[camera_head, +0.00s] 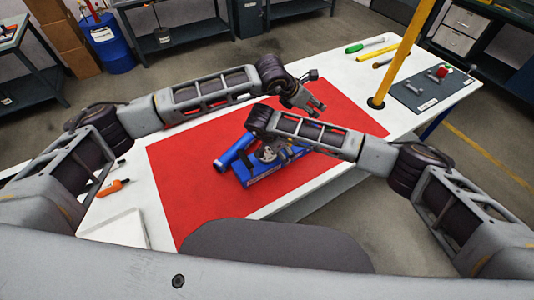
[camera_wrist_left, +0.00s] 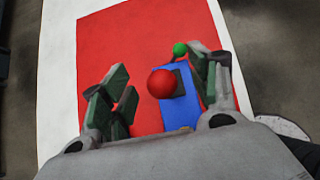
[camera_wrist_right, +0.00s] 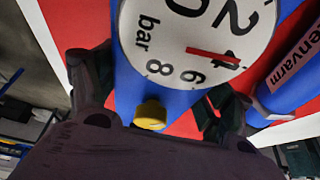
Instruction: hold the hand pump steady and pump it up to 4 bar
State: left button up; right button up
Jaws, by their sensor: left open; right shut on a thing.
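The hand pump (camera_head: 257,178) is blue and stands on the red mat, partly hidden by my right arm. Its white gauge (camera_wrist_right: 195,30) fills the upper right wrist view, with a red bar lying over the 4; I cannot tell if this is the needle or a mark. My right gripper (camera_head: 270,152) is shut on the pump, low by the gauge. My left gripper (camera_head: 314,106) is open, above and behind the pump. In the left wrist view a red ball (camera_wrist_left: 161,83) shows between its spread fingers, over blue, and a green ball (camera_wrist_left: 180,49) is near the right finger.
A blue tube (camera_head: 232,154) with a pink label lies beside the gauge. A yellow post (camera_head: 405,55) rises from the table at the right. An orange-handled tool (camera_head: 112,187) lies at the left. A dark board (camera_head: 428,92) with parts is at the far right. The red mat (camera_head: 185,165) has free room at left.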

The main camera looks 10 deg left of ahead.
aim_at(244, 158)
pick_arm(q)
jog(key=shift+v, duration=2.65)
pick_arm(e)
jog(key=o, duration=1.7)
jog(key=shift+r, duration=0.15)
jog(key=shift+s+a+r, duration=0.15)
jog(key=shift+a+r, duration=0.1)
jog(key=shift+r, duration=0.3)
jog(key=v, duration=0.4)
jog(key=shift+s+a+f, duration=0.2)
jog(key=shift+a, duration=0.05)
jog(key=s+a, duration=0.4)
jog(key=a, duration=0.1)
jog(key=s+a, duration=0.1)
jog(key=a, duration=0.1)
jog(key=shift+s+a, duration=0.2)
jog(key=shift+s, duration=0.2)
jog(key=shift+s+a, duration=0.55)
jog(key=shift+a, duration=0.15)
pick_arm(q)
jog(key=shift+w, duration=0.1)
pick_arm(e)
jog(key=shift+f, duration=0.1)
